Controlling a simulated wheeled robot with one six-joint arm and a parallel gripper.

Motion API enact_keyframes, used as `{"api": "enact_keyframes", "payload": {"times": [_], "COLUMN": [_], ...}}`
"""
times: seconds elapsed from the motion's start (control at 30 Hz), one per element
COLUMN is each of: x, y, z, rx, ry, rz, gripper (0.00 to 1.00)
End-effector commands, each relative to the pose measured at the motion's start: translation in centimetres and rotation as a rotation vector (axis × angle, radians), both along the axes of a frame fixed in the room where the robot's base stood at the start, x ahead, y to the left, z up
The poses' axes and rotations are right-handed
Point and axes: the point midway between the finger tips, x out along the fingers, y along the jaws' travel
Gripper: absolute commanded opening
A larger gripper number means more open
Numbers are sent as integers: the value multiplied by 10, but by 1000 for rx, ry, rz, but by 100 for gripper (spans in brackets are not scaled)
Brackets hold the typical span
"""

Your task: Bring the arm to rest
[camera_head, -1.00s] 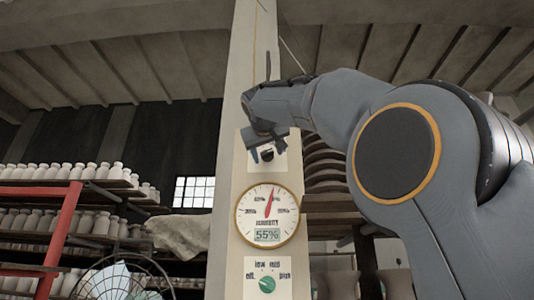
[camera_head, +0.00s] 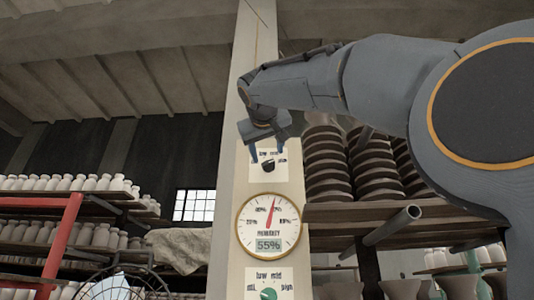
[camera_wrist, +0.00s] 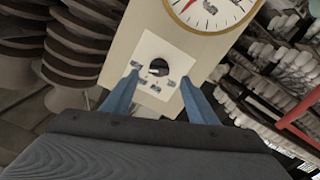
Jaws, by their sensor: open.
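My gripper (camera_head: 268,156) is at the pale pillar (camera_head: 240,195), with its two blue fingers apart and pointing down. It is open with nothing between the fingers. In the head view the fingertips overlap a white panel with a dark knob (camera_head: 268,166). In the wrist view my gripper (camera_wrist: 160,79) shows its fingers on either side of that dark knob (camera_wrist: 158,67); I cannot tell the gap to the panel. My grey arm reaches in from the right, bent at a large joint.
A humidity gauge (camera_head: 269,224) reading 55% is below the knob panel. A green knob (camera_head: 268,294) is lower on the pillar. Shelves at left hold white bottles (camera_head: 70,183). A right shelf holds stacked dark discs (camera_head: 326,165) and a protruding pipe (camera_head: 392,225). A wire-caged fan (camera_head: 115,287) stands lower left.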

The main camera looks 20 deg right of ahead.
Motion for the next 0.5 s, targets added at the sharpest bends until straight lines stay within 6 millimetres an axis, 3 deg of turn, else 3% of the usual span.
{"api": "enact_keyframes", "payload": {"times": [0.37,0.5], "x": [0,7], "y": [0,4], "z": [0,-16], "rx": [0,-1], "ry": [0,32], "rz": [0,11], "gripper": [53,53]}}
